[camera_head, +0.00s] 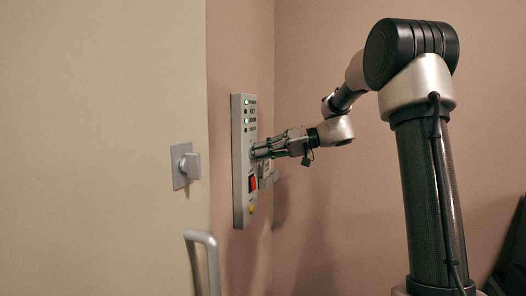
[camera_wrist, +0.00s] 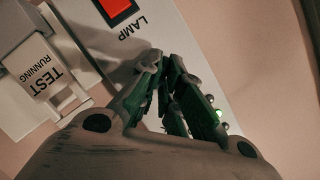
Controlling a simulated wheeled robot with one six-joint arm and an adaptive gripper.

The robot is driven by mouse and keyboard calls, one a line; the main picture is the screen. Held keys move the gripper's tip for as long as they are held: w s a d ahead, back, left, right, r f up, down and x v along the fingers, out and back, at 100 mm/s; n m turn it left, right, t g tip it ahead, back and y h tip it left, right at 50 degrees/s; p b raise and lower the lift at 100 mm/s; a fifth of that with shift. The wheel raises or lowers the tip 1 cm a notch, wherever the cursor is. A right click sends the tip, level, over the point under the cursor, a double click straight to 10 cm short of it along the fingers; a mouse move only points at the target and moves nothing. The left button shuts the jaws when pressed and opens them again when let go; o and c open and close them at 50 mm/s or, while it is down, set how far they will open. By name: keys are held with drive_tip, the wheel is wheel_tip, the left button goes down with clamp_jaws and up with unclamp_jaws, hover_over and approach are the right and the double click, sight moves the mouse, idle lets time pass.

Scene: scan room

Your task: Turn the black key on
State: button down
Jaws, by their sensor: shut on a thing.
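A tall light-grey control panel (camera_head: 238,205) is on the pink wall in the head view; its white face also shows in the wrist view (camera_wrist: 160,28). My gripper (camera_head: 254,152) reaches it from the right, with its fingertips at the panel face, below the indicator lights and above a red square button. In the wrist view the two fingers of my gripper (camera_wrist: 164,64) come close together at the panel. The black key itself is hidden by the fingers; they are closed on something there. I cannot tell which way the key is turned.
The red button (camera_head: 252,183), marked LAMP in the wrist view, and a yellow button (camera_head: 252,209) are below my gripper. Indicator lights (camera_head: 246,112) are above. A "TEST RUNNING" part (camera_wrist: 48,82) is beside the panel. A door (camera_head: 100,150) with a knob (camera_head: 189,166) and handle (camera_head: 207,245) is at left.

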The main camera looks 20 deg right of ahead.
drive_tip(key=m, duration=0.1)
drive_tip(key=m+y, duration=0.1)
drive_tip(key=m, duration=0.1)
drive_tip(key=shift+w+d+f+m+g+y, duration=0.1)
drive_tip(key=shift+d+f+m+g+y, duration=0.05)
drive_tip(key=shift+f+m+g+y, duration=0.2)
drive_tip(key=shift+f+m+y, duration=0.1)
drive_tip(key=shift+m+y, duration=0.55)
drive_tip(key=shift+m, duration=1)
drive_tip(key=c, duration=1.6)
unclamp_jaws()
drive_tip(key=v, duration=1.2)
drive_tip(key=shift+f, duration=0.2)
